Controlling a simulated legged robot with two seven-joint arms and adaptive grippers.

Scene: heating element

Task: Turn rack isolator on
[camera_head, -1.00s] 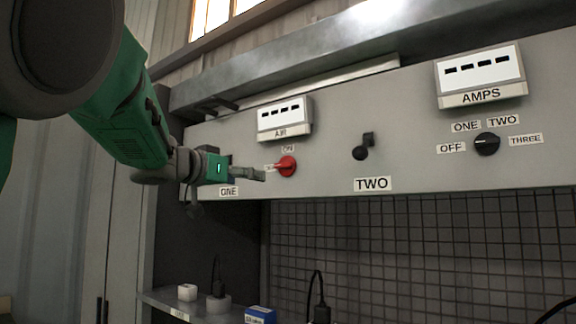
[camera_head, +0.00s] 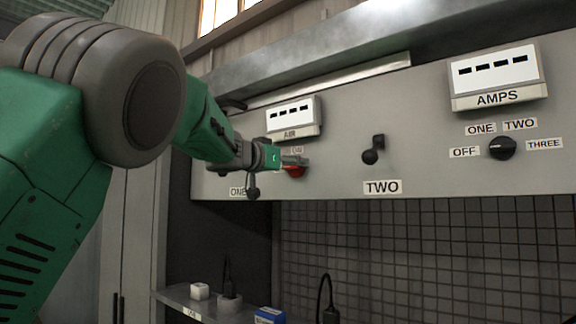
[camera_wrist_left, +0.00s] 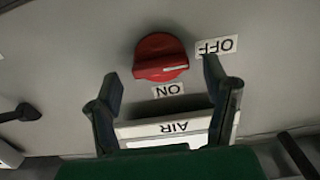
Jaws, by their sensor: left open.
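The red rotary switch (camera_head: 295,172) sits on the grey panel (camera_head: 335,175) below the AIR meter (camera_head: 293,121). It shows more fully in the left wrist view (camera_wrist_left: 160,58), which is upside down. The white mark on its ridge points at the OFF label (camera_wrist_left: 216,46). The ON label (camera_wrist_left: 169,91) is between the switch and the meter. My left gripper (camera_head: 301,161) is in front of the switch and partly hides it. In the wrist view the left gripper's fingers (camera_wrist_left: 162,84) are apart with nothing between them, on the meter side of the switch.
Black levers stick out by the ONE label (camera_head: 238,192) and above the TWO label (camera_head: 382,188). A black selector knob (camera_head: 502,148) is under the AMPS meter (camera_head: 497,75). A shelf (camera_head: 180,299) with small items is below the panel.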

